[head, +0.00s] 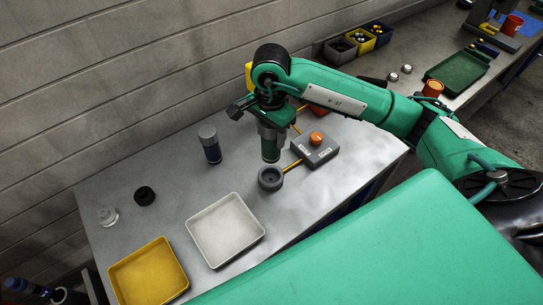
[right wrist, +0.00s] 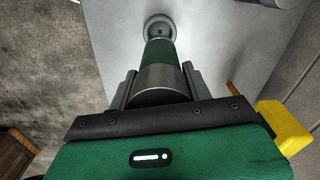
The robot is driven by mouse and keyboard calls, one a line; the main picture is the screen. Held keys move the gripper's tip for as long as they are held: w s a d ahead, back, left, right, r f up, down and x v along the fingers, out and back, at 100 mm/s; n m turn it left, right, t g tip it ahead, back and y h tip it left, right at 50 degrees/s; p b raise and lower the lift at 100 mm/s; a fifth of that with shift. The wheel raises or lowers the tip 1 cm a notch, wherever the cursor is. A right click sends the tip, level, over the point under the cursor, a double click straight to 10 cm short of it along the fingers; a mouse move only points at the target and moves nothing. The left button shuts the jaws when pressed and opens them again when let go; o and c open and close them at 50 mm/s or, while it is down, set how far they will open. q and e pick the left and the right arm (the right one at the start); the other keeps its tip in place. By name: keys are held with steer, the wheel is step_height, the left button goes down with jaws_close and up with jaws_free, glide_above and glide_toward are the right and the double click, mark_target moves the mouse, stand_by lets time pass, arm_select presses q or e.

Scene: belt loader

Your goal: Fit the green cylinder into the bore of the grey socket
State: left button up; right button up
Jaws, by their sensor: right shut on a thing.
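The green cylinder (head: 271,152) hangs upright below my right gripper (head: 268,122), which is shut on its grey upper part. The grey socket (head: 270,179) is a round block with a dark bore, on the metal table just below the cylinder. In the right wrist view, the cylinder (right wrist: 159,55) points away from the gripper (right wrist: 160,84) toward the socket (right wrist: 160,25). Its far end overlaps the near part of the socket, hiding part of the bore. The head view shows the cylinder's lower end above the socket. My left gripper is not in view.
A grey box with an orange button (head: 316,142) stands right of the socket. A white tray (head: 257,240) and a yellow tray (head: 180,285) lie toward the front. A dark blue cylinder with a grey top (head: 209,145) stands to the left, near a black ring (head: 145,196).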

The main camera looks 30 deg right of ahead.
mark_target(271, 152)
step_height(271, 152, down, 8)
steer(key=p, duration=0.2)
steer(key=shift+p, duration=0.3)
step_height(271, 152, down, 4)
steer(key=shift+r+p, duration=0.1)
steer(key=shift+p, duration=0.6)
steer(key=shift+f, duration=0.2)
steer(key=o, duration=1.4)
